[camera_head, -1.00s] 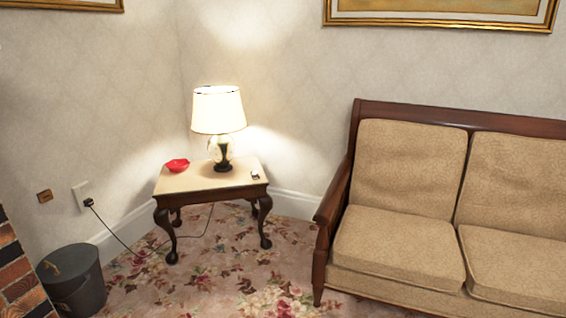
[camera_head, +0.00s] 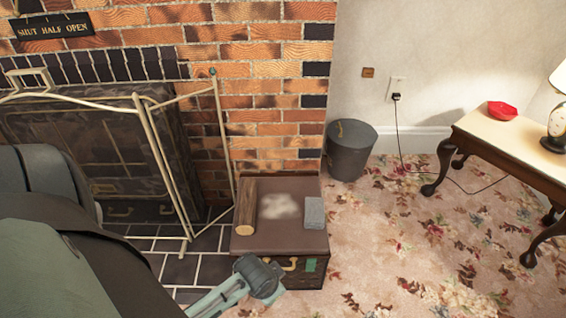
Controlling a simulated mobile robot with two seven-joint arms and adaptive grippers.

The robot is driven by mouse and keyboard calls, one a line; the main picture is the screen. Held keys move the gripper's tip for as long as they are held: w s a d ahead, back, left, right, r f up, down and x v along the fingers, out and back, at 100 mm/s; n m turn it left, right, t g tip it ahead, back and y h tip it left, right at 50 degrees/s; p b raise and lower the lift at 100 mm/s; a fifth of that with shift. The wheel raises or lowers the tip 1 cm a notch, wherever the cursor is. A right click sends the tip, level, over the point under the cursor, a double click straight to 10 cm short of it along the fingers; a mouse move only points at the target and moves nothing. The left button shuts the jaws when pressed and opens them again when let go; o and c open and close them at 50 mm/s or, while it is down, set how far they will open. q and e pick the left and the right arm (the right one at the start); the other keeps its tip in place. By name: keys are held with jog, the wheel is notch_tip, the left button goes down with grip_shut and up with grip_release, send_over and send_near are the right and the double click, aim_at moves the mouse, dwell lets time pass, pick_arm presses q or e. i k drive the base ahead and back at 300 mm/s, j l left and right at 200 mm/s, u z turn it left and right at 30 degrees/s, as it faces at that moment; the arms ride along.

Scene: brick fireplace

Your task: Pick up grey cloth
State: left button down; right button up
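A small grey folded cloth (camera_head: 314,213) lies on the right side of the brown top of a trunk (camera_head: 268,244), in front of the brick fireplace. It lies flat, with nothing on it. My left arm comes in from the lower left. What looks like my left gripper (camera_head: 262,279) is at the bottom centre, in front of the trunk and apart from the cloth. Its fingers cannot be made out clearly. My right gripper is not in view.
A log (camera_head: 246,207) and a pale blurred patch (camera_head: 281,207) are on the trunk beside the cloth. A fire screen (camera_head: 160,150) stands left. A dark bucket (camera_head: 350,150) stands behind right. A side table (camera_head: 490,130) is far right. Floral carpet (camera_head: 385,240) between is clear.

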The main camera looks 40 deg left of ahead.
aim_at(314, 207)
jog(key=i+l+u, duration=0.15)
jog(key=u, duration=0.3)
jog(key=i+l+u, duration=0.1)
jog(key=l+u, duration=0.15)
jog(key=u, duration=0.2)
jog(key=l+u, duration=0.25)
jog(key=u, duration=0.2)
